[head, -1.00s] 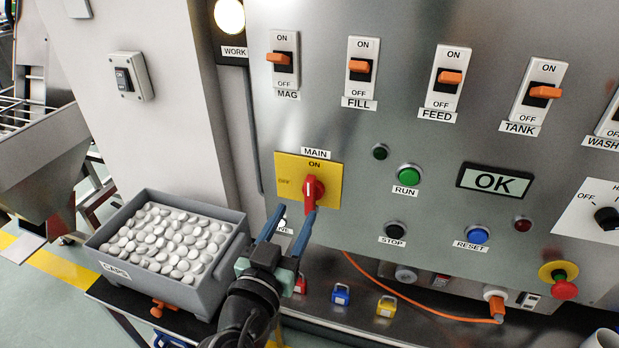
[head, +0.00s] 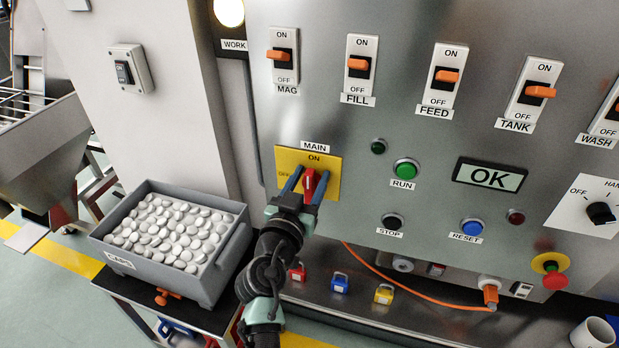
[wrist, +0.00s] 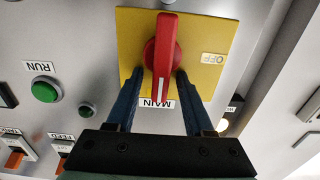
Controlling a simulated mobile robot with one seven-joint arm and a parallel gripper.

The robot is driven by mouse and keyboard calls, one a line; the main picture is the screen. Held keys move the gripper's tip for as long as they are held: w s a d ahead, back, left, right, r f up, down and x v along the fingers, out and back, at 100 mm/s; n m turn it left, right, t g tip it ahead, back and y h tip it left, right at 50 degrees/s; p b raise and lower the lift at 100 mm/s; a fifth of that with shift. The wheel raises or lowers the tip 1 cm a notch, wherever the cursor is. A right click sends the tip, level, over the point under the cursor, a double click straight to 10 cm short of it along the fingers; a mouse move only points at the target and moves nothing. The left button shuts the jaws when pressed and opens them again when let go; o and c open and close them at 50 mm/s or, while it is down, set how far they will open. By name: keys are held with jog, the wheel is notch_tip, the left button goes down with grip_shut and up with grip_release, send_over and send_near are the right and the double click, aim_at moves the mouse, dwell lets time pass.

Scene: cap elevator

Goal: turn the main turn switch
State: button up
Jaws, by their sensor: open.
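The main turn switch is a red handle (head: 309,183) on a yellow plate (head: 331,187) marked ON at the top and OFF at the left, under a MAIN label. In the wrist view the red handle (wrist: 162,55) stands lengthwise between my fingers, and its white line runs along the handle's length. My gripper (head: 306,187) is open, with one blue finger on each side of the handle. In the wrist view my gripper's (wrist: 155,85) fingertips are at the handle's sides; I cannot tell whether they touch it.
A grey bin of white caps (head: 225,278) stands on a cart at the left. A green RUN button (head: 405,169) and a black STOP button (head: 392,221) are to the right of the switch. Several padlocks and an orange cable (head: 420,296) lie below the panel.

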grip_shut()
jog(key=shift+f+n, duration=0.15)
jog(key=shift+n, duration=0.15)
jog(key=shift+a+f+n+b, duration=0.1)
jog(key=shift+a+n+b, duration=0.1)
jog(key=shift+n+b, duration=0.4)
jog(key=shift+w+a+f+n+b, duration=0.1)
jog(key=shift+a+f+n+b, duration=0.3)
jog(key=shift+n, duration=2.25)
jog(key=shift+w+a+f+n+b, duration=0.15)
jog(key=shift+a+f+n+b, duration=0.25)
jog(key=shift+n, duration=2.3)
jog(key=shift+w+a+f+n+b, duration=0.15)
jog(key=shift+f+n+b, duration=0.3)
jog(key=shift+n, duration=2.2)
jog(key=shift+f, duration=0.15)
